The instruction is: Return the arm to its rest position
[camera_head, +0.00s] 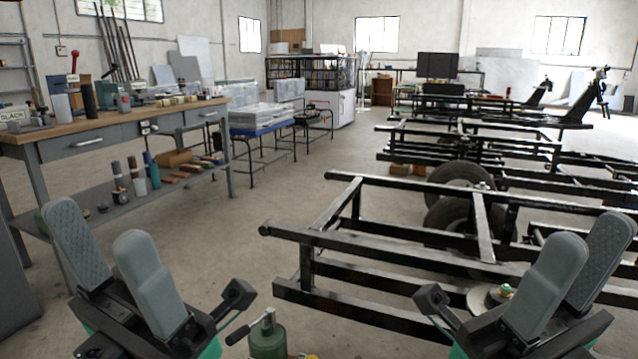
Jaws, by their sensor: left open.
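My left gripper (98,232) is at the lower left, with its two grey fingers pointing up and spread apart. It is open and nothing shows between its fingers. My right gripper (590,238) is at the lower right, in front of the black frame. Its near finger overlaps the far one from this angle, so I cannot tell whether there is a gap. No held object shows in it. Most of both arms is outside the view.
A workbench (95,128) with tools and bottles stands at the left. Black metal frames (385,240) with wheels fill the right side. A green bottle jack (268,338) is at the bottom between my grippers. The concrete floor (275,200) is clear in the middle.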

